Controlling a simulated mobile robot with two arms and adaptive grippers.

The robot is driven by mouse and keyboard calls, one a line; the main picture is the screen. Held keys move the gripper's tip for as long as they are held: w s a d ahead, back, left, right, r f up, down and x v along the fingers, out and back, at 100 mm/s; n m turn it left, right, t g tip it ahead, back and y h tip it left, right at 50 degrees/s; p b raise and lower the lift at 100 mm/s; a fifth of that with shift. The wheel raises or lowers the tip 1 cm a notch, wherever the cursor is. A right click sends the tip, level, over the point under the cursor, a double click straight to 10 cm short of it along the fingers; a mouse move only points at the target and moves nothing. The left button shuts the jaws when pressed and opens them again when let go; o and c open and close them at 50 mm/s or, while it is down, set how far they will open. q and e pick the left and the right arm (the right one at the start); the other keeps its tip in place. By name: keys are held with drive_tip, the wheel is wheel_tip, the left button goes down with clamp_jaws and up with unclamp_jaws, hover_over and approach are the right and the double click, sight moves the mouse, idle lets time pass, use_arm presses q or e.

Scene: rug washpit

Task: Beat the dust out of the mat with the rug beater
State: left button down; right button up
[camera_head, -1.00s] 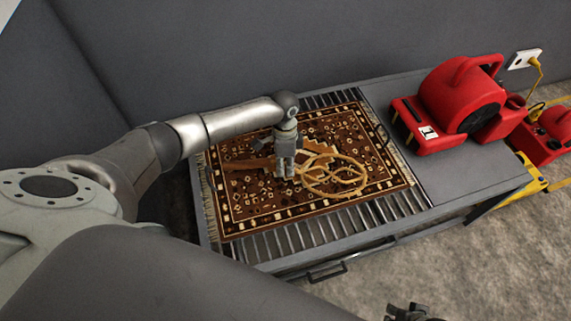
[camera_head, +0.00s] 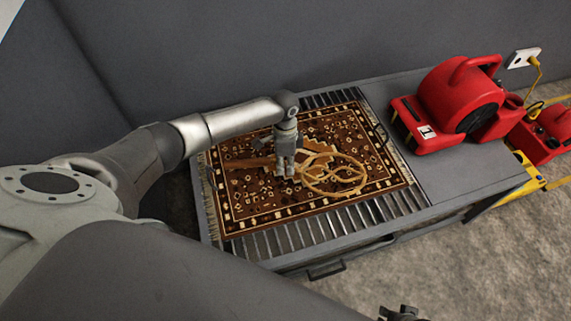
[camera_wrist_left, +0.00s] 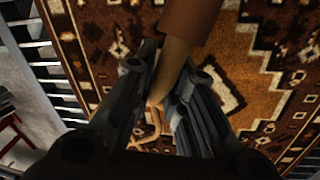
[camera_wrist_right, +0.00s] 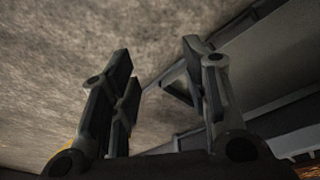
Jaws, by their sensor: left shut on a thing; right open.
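The mat (camera_head: 240,205) is a brown, orange and cream patterned rug with fringed ends, lying flat on the slatted top of a grey bench. The rug beater (camera_head: 335,188) has a looped tan head and a brown handle, and is over the mat's middle. My left gripper (camera_head: 285,172) points down and is shut on the beater's handle; the handle (camera_wrist_left: 190,30) also shows between its fingers in the left wrist view. Whether the beater's head touches the mat I cannot tell. My right gripper (camera_head: 398,314) is at the bottom edge, open and empty in the right wrist view (camera_wrist_right: 165,90).
A red blower (camera_head: 462,100) stands on the bench's solid right end (camera_head: 450,175). A second red machine (camera_head: 553,130) and a yellow frame (camera_head: 535,175) are beyond it. A grey wall (camera_head: 250,45) is close behind the bench. The concrete floor in front is clear.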

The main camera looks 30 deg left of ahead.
use_arm(q)
drive_tip(key=shift+r+p, duration=1)
drive_tip(key=shift+r, duration=0.05)
use_arm(e)
drive_tip(key=s+f, duration=0.3)
drive_tip(key=f, duration=0.4)
drive_tip(key=shift+s+d, duration=0.25)
drive_tip(key=shift+s, duration=0.05)
drive_tip(key=shift+r, duration=0.1)
use_arm(q)
drive_tip(key=shift+r, duration=0.1)
